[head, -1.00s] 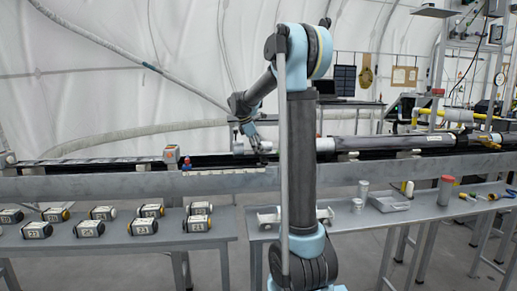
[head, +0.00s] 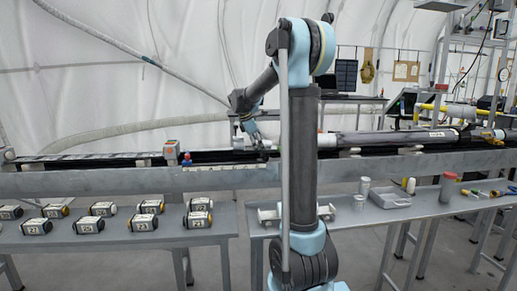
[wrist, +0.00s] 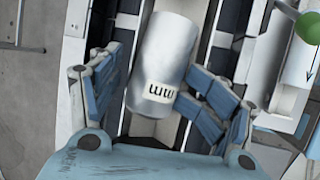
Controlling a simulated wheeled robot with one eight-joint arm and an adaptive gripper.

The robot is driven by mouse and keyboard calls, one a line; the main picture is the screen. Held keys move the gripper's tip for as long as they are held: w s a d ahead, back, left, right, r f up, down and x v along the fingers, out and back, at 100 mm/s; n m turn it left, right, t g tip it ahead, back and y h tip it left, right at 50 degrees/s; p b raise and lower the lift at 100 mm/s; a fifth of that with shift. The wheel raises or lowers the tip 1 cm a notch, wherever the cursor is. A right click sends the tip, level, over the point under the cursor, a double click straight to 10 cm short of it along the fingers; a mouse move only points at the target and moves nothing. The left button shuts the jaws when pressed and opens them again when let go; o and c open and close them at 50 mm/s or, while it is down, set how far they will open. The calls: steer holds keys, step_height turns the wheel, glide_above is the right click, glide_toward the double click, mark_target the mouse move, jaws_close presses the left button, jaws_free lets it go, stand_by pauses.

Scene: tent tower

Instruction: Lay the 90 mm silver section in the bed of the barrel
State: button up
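The silver section, a short silver cylinder marked "mm" (wrist: 163,62), lies lengthwise in a dark channel between pale rails in the wrist view. The channel looks like the bed of the barrel; in the head view the long dark barrel (head: 385,138) runs to the right. My gripper (wrist: 150,80) is over the section with its blue fingers apart. A gap shows between the left finger and the section. The right finger is close to its side; I cannot tell whether it touches. In the head view my gripper (head: 250,132) is small and partly hides the section.
A grey beam (head: 120,183) runs along the front of the bed. Black-and-white numbered modules (head: 88,225) stand on the left table. A grey tray (head: 389,198) and a red-topped cylinder (head: 448,187) are on the right table. A green ball (wrist: 308,27) is at the wrist view's right edge.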

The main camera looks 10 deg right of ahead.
steer(key=v, duration=1.2)
stand_by(0.4)
steer(key=s+d+f+m+y, duration=0.1)
steer(key=s+d+f+m, duration=0.1)
steer(key=s, duration=0.4)
steer(key=s+d+f+m, duration=0.2)
steer(key=s+d+m, duration=0.1)
steer(key=s, duration=0.3)
steer(key=s+f+m+y, duration=0.1)
steer(key=s+f+m, duration=0.5)
steer(key=s+f, duration=0.6)
steer(key=s+d+f+m+y, duration=0.1)
steer(key=s+f+m, duration=0.5)
steer(key=s+f, duration=0.7)
steer(key=s+y, duration=0.1)
steer(key=s, duration=0.3)
steer(key=shift+d+g+y, duration=0.2)
steer(key=shift+g+y, duration=0.1)
steer(key=shift+s+f, duration=0.1)
steer(key=shift+s, duration=0.05)
